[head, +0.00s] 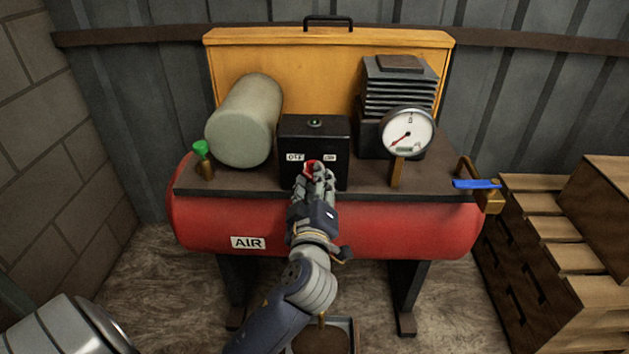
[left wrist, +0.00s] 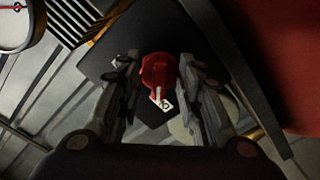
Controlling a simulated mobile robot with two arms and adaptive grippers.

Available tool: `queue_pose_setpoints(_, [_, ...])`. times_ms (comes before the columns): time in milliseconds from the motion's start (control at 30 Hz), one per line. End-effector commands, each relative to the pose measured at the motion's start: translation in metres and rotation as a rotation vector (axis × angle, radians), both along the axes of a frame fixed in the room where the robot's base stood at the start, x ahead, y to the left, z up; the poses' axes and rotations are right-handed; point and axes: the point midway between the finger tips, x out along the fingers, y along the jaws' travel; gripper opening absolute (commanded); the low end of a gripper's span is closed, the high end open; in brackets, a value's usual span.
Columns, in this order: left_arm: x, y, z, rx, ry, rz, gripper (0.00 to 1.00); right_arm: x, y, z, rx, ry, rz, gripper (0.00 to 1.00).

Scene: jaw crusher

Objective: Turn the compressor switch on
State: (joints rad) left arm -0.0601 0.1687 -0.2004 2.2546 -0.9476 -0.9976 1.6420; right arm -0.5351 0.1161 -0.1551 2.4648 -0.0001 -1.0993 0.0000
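The compressor is a red tank (head: 400,228) marked AIR with a dark deck on top. A black switch box (head: 328,135) stands on the deck, with OFF at left, ON at right and a green-lit button on top. Its red switch knob (head: 312,166) is partly hidden behind my left gripper (head: 319,172). In the left wrist view the red knob (left wrist: 159,72) sits between the two fingers of my left gripper (left wrist: 159,62). The fingers stand apart on either side of it, close to its sides; firm contact is not clear. My right gripper is not in view.
A pressure gauge (head: 408,133) and a finned block (head: 398,88) stand right of the box. A grey-green cylinder (head: 245,120) and a green-topped valve (head: 202,160) are at left. A blue-handled valve (head: 476,184) is at the right end.

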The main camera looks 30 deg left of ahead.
Motion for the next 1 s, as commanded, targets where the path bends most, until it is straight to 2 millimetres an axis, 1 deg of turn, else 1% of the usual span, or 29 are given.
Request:
queue_pose_setpoints(100, [0.0035,0.0025,0.0002,0.000,0.000,0.001,0.33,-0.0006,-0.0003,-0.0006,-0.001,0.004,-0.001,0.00])
queue_pose_setpoints(300, [0.0036,0.0026,-0.0001,0.000,0.001,0.001,0.33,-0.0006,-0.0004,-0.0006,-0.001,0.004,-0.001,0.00])
queue_pose_setpoints(333, [0.0036,0.0025,-0.0001,0.000,0.001,0.001,0.31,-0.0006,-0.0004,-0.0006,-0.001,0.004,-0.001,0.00])
queue_pose_setpoints(367, [0.0035,0.0025,-0.0001,0.000,0.001,0.001,0.24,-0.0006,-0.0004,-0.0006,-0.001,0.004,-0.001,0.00])
queue_pose_setpoints(400, [0.0036,0.0024,-0.0001,0.000,0.001,0.001,0.15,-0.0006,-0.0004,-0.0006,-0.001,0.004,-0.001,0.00])
queue_pose_setpoints(467, [0.0035,0.0024,-0.0001,0.000,0.001,0.001,0.02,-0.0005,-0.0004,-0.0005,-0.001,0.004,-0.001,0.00])
queue_pose_setpoints(500, [0.0035,0.0024,-0.0001,0.000,0.001,0.001,0.00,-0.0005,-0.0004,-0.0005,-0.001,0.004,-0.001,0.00])
queue_pose_setpoints(833, [0.0032,0.0024,-0.0002,0.015,0.010,0.001,0.00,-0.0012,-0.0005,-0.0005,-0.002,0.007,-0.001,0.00])
queue_pose_setpoints(1000, [0.0030,0.0028,-0.0006,0.065,0.043,0.002,0.00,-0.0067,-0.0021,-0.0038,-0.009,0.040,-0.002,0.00])
